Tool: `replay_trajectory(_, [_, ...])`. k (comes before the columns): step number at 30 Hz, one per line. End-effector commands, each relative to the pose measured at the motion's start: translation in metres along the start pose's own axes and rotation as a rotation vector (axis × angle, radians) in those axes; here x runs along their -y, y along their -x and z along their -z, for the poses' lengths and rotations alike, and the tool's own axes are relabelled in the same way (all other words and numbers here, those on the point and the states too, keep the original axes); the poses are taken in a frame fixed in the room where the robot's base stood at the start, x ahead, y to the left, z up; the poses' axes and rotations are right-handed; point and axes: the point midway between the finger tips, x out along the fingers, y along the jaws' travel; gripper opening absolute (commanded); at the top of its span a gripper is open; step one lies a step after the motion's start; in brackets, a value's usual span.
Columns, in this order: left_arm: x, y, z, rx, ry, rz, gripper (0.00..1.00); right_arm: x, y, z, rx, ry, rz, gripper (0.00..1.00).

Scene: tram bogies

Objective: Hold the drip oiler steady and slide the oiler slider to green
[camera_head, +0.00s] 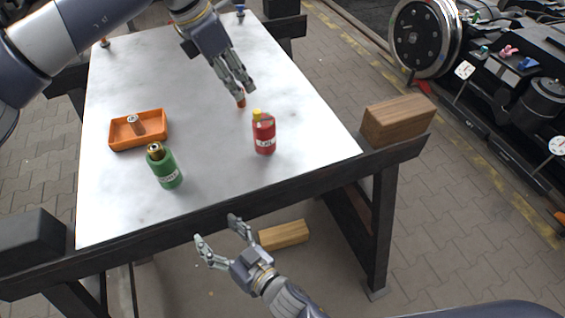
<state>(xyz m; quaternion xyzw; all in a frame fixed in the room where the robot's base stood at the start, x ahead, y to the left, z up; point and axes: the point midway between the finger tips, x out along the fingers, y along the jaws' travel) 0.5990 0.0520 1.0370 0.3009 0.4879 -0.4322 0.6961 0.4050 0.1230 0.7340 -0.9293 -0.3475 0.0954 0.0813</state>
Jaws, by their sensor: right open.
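My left gripper (240,92) reaches down over the right half of the white tabletop. Its fingertips are close around or just above a small orange-red piece (241,101), mostly hidden; I cannot tell whether they grip it. A red bottle (264,139) with a yellow cap and a white label stands just in front of it. A green bottle (167,172) with a brass-coloured top stands near the front left. I cannot tell which thing is the drip oiler, and I make out no slider. My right gripper (217,231) is open and empty, in front of the table's near edge.
An orange tray (115,143) holding a small cylinder (135,125) sits at the left of the table (215,165). A wooden block (398,119) lies at the right corner, another (284,235) below the front edge. Bogie wheels and gauges (464,70) stand at the right.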

Motion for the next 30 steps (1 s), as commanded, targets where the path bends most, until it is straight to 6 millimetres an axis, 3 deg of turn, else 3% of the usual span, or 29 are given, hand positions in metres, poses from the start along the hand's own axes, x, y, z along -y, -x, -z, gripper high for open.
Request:
replay_trajectory(1, [0.0, 0.0, 0.0, 0.0, 0.0, 0.0, 0.33, 0.016, -0.002, 0.027, -0.055, -0.003, 0.035, 0.71])
replay_trajectory(5, [0.0, 0.0, 0.0, 0.0, 0.0, 0.0, 0.33, 0.058, 0.001, 0.093, -0.187, -0.017, 0.128, 0.71])
replay_trajectory(6, [0.0, 0.0, 0.0, 0.0, 0.0, 0.0, 0.33, 0.056, 0.003, 0.105, -0.205, -0.01, 0.128, 0.71])
replay_trajectory(9, [0.0, 0.0, 0.0, 0.0, 0.0, 0.0, 0.33, -0.014, 0.003, 0.106, -0.17, 0.058, -0.01, 0.71])
replay_trajectory(12, [0.0, 0.0, 0.0, 0.0, 0.0, 0.0, 0.33, -0.067, 0.009, 0.117, -0.16, 0.106, -0.119, 0.71])
replay_trajectory(15, [0.0, 0.0, 0.0, 0.0, 0.0, 0.0, 0.33, -0.111, 0.017, 0.129, -0.156, 0.146, -0.213, 0.71])
replay_trajectory(18, [0.0, 0.0, 0.0, 0.0, 0.0, 0.0, 0.33, -0.141, 0.025, 0.14, -0.157, 0.173, -0.281, 0.71])
replay_trajectory(24, [0.0, 0.0, 0.0, 0.0, 0.0, 0.0, 0.33, -0.168, 0.032, 0.151, -0.161, 0.196, -0.343, 0.71])
replay_trajectory(30, [0.0, 0.0, 0.0, 0.0, 0.0, 0.0, 0.33, -0.177, 0.014, 0.156, -0.161, 0.199, -0.348, 0.71])
